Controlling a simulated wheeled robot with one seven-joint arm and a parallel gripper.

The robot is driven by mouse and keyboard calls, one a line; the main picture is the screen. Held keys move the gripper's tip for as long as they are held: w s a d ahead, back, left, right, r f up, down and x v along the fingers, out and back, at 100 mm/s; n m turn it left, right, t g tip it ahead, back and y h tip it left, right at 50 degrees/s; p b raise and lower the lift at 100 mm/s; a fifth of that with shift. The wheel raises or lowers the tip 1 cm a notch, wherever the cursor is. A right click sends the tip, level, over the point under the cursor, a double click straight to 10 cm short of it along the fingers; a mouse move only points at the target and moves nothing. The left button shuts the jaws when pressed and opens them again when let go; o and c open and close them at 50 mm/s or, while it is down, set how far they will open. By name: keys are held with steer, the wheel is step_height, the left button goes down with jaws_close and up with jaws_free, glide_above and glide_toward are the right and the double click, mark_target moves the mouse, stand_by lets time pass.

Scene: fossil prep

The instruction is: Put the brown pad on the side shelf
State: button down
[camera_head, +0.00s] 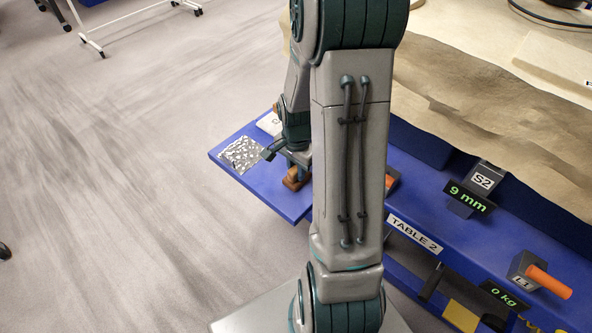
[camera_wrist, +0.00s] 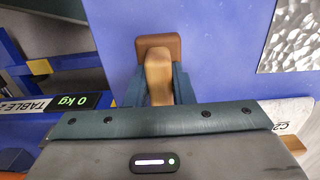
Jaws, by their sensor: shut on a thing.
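The brown pad (camera_head: 293,182) has a square base and a lighter upright grip. It is at the blue side shelf (camera_head: 286,204), near the shelf's front edge, partly hidden by my arm. In the wrist view the pad (camera_wrist: 158,43) shows over the blue surface (camera_wrist: 222,50). I cannot tell for sure whether its base touches the shelf. My gripper (camera_wrist: 159,80) is shut on the pad's grip, with a dark finger on each side. In the head view my gripper (camera_head: 297,168) points down at the shelf and is partly hidden.
A crinkled silver sheet (camera_head: 240,154) lies on the shelf left of my gripper. A pale labelled item (camera_head: 268,122) sits at its back. Table 2 (camera_head: 415,234) is at right, with a 9 mm display (camera_head: 468,198) and an orange-handled tool (camera_head: 549,281). Open floor is at left.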

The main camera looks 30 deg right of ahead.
steer(key=shift+f, duration=0.1)
steer(key=shift+f, duration=0.15)
steer(key=c, duration=1.3)
jaws_free()
steer(key=shift+o, duration=0.2)
